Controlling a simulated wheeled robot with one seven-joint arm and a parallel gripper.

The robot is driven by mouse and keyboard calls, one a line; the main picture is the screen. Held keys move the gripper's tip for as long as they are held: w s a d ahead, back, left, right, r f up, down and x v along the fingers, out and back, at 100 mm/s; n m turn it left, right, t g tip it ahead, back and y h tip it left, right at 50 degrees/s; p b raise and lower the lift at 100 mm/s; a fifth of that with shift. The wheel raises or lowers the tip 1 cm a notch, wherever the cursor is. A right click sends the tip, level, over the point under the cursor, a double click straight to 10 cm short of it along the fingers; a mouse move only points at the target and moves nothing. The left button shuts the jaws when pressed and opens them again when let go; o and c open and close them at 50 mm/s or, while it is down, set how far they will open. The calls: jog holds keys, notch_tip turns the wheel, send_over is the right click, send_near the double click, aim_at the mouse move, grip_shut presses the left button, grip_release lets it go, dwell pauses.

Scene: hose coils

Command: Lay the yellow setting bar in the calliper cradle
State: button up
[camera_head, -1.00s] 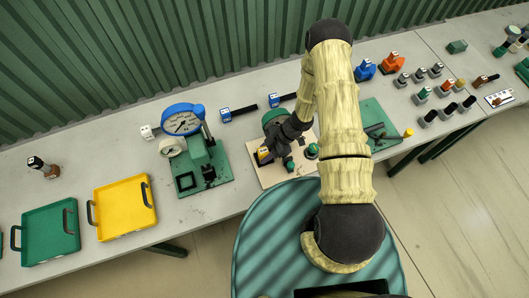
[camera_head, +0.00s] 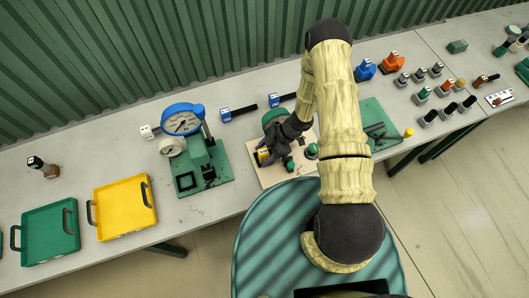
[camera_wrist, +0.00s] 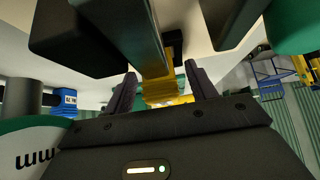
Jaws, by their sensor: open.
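The yellow setting bar shows as a small yellow block with a pale label (camera_head: 263,155) at the left part of a pale wooden board (camera_head: 273,180). In the wrist view its yellow body (camera_wrist: 158,90) lies between my two fingers, with dark parts above. My gripper (camera_head: 267,151) is open around or just beside the bar; contact cannot be told. The fingers also show in the wrist view (camera_wrist: 161,92). The arm and hand hide part of the bar and board. I cannot tell surely which part is the calliper cradle.
A blue dial gauge (camera_head: 182,121) on a green base stands left of the board. Two blue-headed black bars (camera_head: 243,109) lie behind. A green mat (camera_head: 377,119) with a dark tool lies right. Yellow (camera_head: 127,207) and green (camera_head: 52,232) trays stand far left.

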jog(key=shift+d+r, duration=0.1)
dwell(0.5)
jog(key=shift+p+v, duration=2.2)
jog(key=shift+v, duration=1.7)
jog(key=b+v, duration=0.6)
jog(key=v, duration=1.1)
jog(key=shift+d, duration=0.2)
jog(key=shift+r, duration=0.1)
